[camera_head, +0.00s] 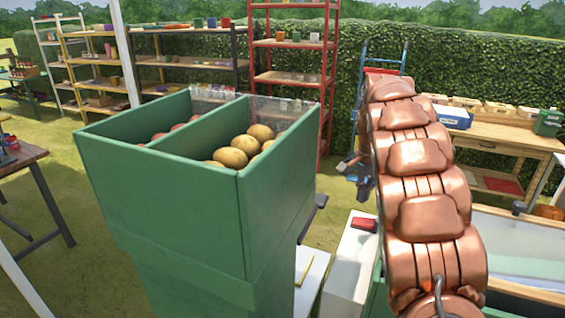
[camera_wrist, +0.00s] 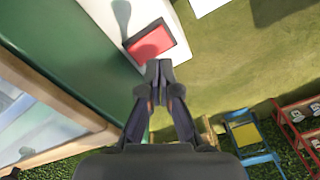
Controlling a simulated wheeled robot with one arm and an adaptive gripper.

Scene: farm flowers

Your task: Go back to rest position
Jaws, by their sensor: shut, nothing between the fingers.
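My gripper (camera_wrist: 159,72) is in the wrist view, with its two dark fingertips together and nothing between them. The fingertips appear just below the pad in the picture; I cannot tell the height gap. In the head view my copper-coloured arm rises on the right side, and the gripper itself is hidden there. The red pad also shows in the head view (camera_head: 364,224), on a white stand (camera_head: 349,262) left of my arm.
A green two-compartment bin (camera_head: 190,190) holding potatoes (camera_head: 233,157) and reddish produce stands left of my arm. A wooden workbench (camera_head: 505,137) with boxes stands at the right back. Shelves, including a red rack (camera_head: 292,78), line the hedge.

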